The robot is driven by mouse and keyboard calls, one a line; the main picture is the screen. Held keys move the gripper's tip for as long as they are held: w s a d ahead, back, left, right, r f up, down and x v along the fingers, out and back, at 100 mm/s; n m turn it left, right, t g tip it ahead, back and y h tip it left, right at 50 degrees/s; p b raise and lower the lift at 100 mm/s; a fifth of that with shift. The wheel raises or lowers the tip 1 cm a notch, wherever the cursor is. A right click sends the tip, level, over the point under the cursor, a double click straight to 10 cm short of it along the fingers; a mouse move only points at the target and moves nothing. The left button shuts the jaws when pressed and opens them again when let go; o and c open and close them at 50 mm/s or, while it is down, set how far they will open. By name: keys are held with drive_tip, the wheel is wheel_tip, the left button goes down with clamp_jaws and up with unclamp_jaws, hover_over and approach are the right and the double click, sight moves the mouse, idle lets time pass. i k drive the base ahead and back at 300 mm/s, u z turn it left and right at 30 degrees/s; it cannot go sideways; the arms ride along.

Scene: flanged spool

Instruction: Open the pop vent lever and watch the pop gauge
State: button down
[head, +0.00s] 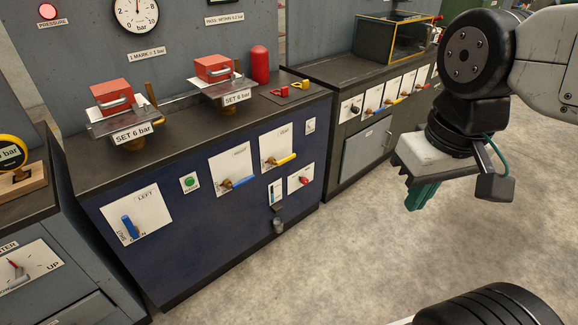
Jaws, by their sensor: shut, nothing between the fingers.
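A round white gauge (136,14) marked in bar hangs on the back panel, its top cut off by the picture edge. I cannot read a pop label on it. The blue cabinet front carries several levers: a blue one (130,226) on a plate marked LEFT, a blue-handled one (238,183), a yellow-handled one (282,160) and a small red one (300,180). My gripper (418,197) has teal fingers, shut and empty, hanging over the floor right of the cabinet, apart from every lever.
Two red-topped valve units (112,96) with SET 6 bar tags stand on the blue cabinet's top (180,112). A grey cabinet (362,148) with more levers stands behind, left of my arm. A lit red pressure lamp (48,11) is at upper left. The floor (330,245) in front is clear.

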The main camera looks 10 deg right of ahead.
sight(272, 161)
drive_tip(key=u, duration=0.5)
drive_tip(key=i, duration=1.15)
drive_tip(key=z, duration=0.3)
